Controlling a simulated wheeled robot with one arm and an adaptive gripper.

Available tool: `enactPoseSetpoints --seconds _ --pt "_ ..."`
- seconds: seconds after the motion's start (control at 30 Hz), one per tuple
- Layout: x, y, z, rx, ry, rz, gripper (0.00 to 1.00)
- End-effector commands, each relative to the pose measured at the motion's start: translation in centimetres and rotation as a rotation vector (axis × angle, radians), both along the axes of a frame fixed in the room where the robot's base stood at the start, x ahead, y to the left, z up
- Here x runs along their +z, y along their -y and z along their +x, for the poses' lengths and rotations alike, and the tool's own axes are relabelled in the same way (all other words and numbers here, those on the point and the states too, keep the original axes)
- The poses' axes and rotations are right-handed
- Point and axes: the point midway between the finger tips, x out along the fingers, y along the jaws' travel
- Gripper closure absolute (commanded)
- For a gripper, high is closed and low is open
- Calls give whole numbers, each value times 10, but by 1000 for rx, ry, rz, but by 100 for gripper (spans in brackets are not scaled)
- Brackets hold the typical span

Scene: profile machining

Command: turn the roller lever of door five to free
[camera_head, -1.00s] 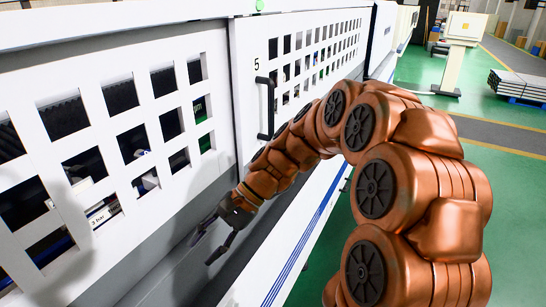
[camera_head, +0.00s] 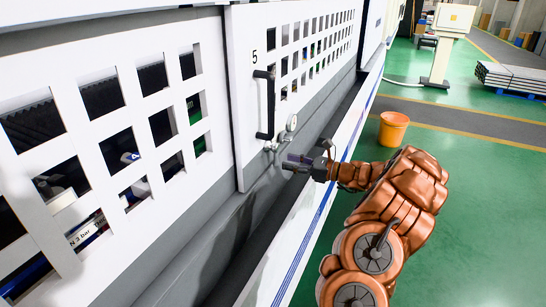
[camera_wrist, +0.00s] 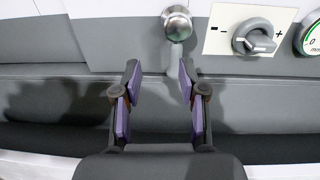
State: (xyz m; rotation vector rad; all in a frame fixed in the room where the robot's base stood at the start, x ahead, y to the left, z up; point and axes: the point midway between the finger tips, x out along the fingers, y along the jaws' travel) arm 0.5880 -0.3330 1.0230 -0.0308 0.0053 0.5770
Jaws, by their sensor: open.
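Door five (camera_head: 240,110) is white with square openings, a "5" label and a black vertical handle (camera_head: 264,105). In the wrist view a shiny round metal knob (camera_wrist: 177,23), with a short grey stem (camera_wrist: 172,58) below it, sits at the lower edge of the white panel. It looks like the roller lever, but its set position is not readable. My gripper (camera_head: 287,162) is just below and right of the handle in the head view. In the wrist view my gripper (camera_wrist: 158,70) is open, purple pads apart, its fingertips just below the knob. Nothing is between the pads except the stem's view behind them.
Right of the metal knob are a grey rotary knob (camera_wrist: 255,37) marked minus and plus, and a round gauge (camera_wrist: 312,40). A grey ledge (camera_wrist: 60,72) runs below. An orange bucket (camera_head: 393,129) stands on the open green floor to the right.

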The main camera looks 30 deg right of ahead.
Motion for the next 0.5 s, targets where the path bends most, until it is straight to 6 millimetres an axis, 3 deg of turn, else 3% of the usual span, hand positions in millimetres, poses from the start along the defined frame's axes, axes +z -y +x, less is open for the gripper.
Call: enactPoseSetpoints --seconds 0.03,0.17,0.5 --pt "-5 11 -2 -23 -2 13 58" --pt "-8 21 -2 -48 -3 32 58" --pt "-6 -2 35 -44 -4 32 58"
